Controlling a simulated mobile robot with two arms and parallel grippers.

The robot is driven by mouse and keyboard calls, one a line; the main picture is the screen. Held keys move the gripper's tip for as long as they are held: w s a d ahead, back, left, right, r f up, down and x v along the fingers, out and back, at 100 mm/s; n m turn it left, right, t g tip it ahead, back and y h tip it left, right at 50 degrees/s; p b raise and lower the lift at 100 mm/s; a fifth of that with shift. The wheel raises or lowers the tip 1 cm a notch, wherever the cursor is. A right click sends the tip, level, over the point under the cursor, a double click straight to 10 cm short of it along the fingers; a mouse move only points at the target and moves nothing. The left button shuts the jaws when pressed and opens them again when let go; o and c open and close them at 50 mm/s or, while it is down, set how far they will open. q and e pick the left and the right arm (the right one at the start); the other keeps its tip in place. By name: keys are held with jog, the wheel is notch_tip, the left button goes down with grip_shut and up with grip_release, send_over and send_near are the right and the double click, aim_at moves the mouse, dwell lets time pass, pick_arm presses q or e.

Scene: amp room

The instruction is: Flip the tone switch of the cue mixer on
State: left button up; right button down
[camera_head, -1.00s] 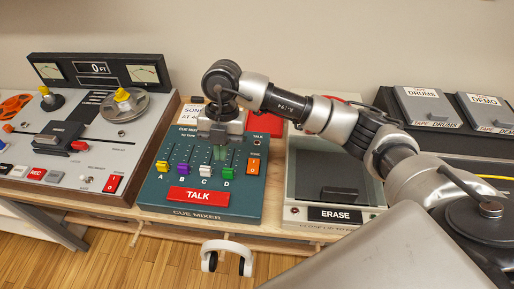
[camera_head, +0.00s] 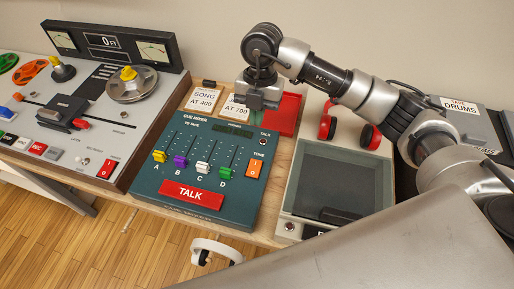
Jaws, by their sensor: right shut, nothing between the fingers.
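The cue mixer (camera_head: 172,158) is a teal panel on the wooden bench, with several coloured sliders and a red TALK bar (camera_head: 191,195). Its tone switch (camera_head: 254,170) is an orange rocker at the right side, under the TONE label; I cannot clearly tell which way it is tilted. My right gripper (camera_head: 257,105) is shut and empty. It hangs above the mixer's back edge, behind the tone switch and apart from it. The left gripper is not in view.
A tape machine (camera_head: 75,120) stands on the left. The eraser box (camera_head: 335,185) is close on the right, with red headphones (camera_head: 327,122) behind it. Note cards (camera_head: 203,100) and a red tray (camera_head: 286,112) lie behind the mixer. White headphones (camera_head: 217,248) hang at the bench front.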

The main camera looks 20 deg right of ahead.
aim_at(256, 161)
jog(key=x, duration=0.4)
jog(key=p+x, duration=0.1)
jog(key=x, duration=0.3)
jog(key=w+x, duration=0.1)
jog(key=x, duration=0.3)
jog(key=shift+s+d+f+p, duration=0.1)
jog(key=shift+d+f+p, duration=0.25)
jog(key=shift+d+f, duration=0.05)
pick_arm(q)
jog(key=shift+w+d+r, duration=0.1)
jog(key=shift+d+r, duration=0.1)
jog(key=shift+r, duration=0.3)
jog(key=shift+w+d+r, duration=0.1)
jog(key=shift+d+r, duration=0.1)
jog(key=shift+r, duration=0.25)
pick_arm(e)
jog(key=shift+f, duration=0.7)
jog(key=shift+w+d+f+b, duration=0.2)
jog(key=shift+w+f+b, duration=0.1)
jog(key=shift+f+b, duration=0.35)
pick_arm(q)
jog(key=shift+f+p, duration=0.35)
pick_arm(e)
jog(key=shift+r, duration=0.2)
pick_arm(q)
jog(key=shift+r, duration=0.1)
pick_arm(e)
jog(key=shift+r, duration=0.1)
